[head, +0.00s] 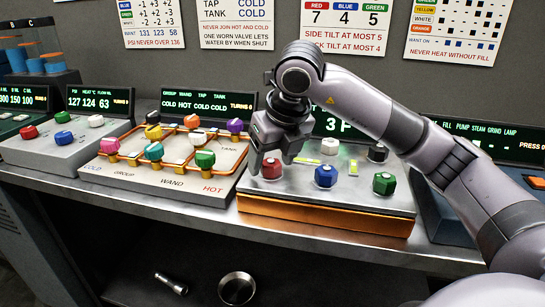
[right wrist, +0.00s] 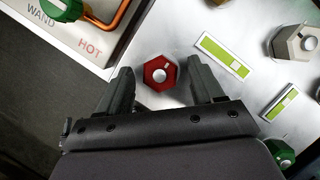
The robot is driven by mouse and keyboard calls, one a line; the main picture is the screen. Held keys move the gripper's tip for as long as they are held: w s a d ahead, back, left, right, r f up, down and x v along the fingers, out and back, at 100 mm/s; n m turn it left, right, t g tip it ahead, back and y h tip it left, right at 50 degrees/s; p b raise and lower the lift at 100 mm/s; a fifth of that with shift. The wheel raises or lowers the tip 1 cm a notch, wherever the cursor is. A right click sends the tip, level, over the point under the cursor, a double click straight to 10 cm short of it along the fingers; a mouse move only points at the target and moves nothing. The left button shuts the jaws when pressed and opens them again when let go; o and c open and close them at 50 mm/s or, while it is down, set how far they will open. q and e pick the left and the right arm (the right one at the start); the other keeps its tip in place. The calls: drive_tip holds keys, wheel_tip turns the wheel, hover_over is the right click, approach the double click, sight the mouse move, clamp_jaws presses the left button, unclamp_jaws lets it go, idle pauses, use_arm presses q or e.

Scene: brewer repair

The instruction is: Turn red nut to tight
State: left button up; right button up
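The red nut (head: 271,168) is a hexagonal knob at the front left of a tilted metal plate (head: 300,189) on an orange base. In the right wrist view the red nut (right wrist: 160,73) has a pale centre and a small light mark near its upper right. My right gripper (head: 268,157) is over it, pointing down. In the right wrist view its two fingers (right wrist: 163,88) stand apart on either side of the nut, with a gap visible on each side. My left gripper is not in view.
The plate also carries blue (head: 325,176), green (head: 384,183), white (head: 330,146) and black (head: 377,152) nuts, and green level vials (right wrist: 226,56). A valve panel (head: 165,172) with coloured knobs stands close on the left.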

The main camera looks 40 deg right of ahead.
sight(280, 182)
drive_tip(key=v, duration=0.7)
idle(0.6)
